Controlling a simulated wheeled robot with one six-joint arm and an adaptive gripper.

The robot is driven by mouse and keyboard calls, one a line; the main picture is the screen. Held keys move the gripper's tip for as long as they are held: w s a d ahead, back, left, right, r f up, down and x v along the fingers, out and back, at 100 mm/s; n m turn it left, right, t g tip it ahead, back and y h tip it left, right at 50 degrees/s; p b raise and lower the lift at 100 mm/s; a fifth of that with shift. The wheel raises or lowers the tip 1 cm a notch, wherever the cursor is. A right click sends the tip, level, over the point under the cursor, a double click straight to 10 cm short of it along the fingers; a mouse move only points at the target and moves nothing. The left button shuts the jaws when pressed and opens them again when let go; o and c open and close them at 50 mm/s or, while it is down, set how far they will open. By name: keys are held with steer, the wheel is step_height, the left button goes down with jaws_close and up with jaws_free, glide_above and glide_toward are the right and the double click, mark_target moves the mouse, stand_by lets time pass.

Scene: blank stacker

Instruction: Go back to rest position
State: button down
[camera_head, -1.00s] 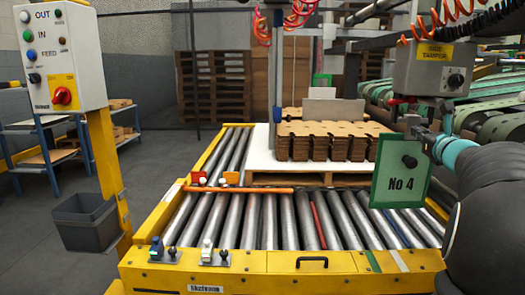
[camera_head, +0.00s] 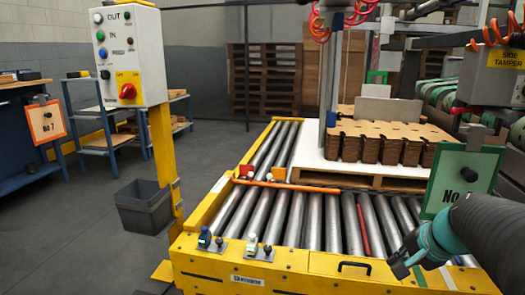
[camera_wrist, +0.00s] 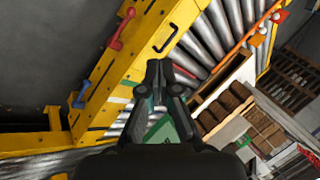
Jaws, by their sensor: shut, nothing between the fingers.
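My gripper (camera_head: 400,266) is at the lower right in the head view, at the end of my dark arm. It is below the green sign (camera_head: 456,182), near the front right of the yellow-framed roller conveyor (camera_head: 215,265). In the wrist view my gripper (camera_wrist: 160,66) points toward the conveyor's yellow side frame (camera_wrist: 120,80), with its fingers shut and nothing held. Part of the green sign (camera_wrist: 163,130) shows behind the fingers there. My arm covers the sign's lower part in the head view.
Stacked cardboard blanks (camera_head: 375,145) stand on a pallet (camera_head: 345,177) on the rollers. A control box (camera_head: 128,58) on a yellow post and a grey bin (camera_head: 143,207) stand left. An orange sign (camera_head: 46,122) hangs by a blue bench (camera_head: 22,150). Floor at the lower left is clear.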

steer(key=s+a+r+n+h+p, duration=0.1)
steer(key=s+a+r+n+p, duration=0.2)
steer(key=s+a+n, duration=0.2)
steer(key=s+a+r+n+p, duration=0.2)
steer(key=s+a+n, duration=0.4)
steer(key=s+a, duration=0.3)
steer(key=shift+s+r+g+h+p, duration=0.15)
steer(key=shift+r+g+h+p, duration=0.25)
steer(key=shift+p, duration=0.3)
